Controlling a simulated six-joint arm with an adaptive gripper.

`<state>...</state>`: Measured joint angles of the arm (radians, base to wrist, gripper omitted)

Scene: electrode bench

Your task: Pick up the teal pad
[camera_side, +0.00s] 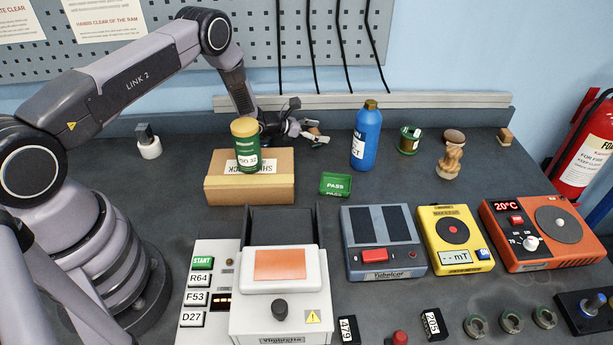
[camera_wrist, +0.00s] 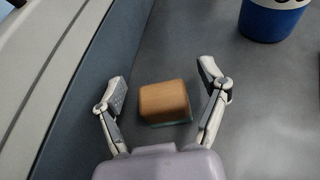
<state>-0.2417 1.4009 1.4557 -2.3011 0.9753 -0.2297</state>
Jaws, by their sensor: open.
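A thin teal edge (camera_wrist: 178,124), which looks like the teal pad, shows along the lower side of a wooden block (camera_wrist: 164,100) in the wrist view. The block appears to lie on top of it and hides most of it. My gripper (camera_wrist: 163,80) is open, with one finger on each side of the block and a gap to both. In the side view my gripper (camera_side: 309,121) is behind the cardboard box near the back of the bench. The wooden block (camera_side: 314,131) shows partly between the fingers there; the pad is hard to make out.
A cardboard box (camera_side: 270,189) bearing a green jar (camera_side: 245,153) stands in front of my gripper. A blue bottle (camera_side: 366,140) stands to its right, and also shows in the wrist view (camera_wrist: 270,20). A green PASS block (camera_side: 335,184) lies nearby. The back ledge (camera_side: 430,102) is close behind.

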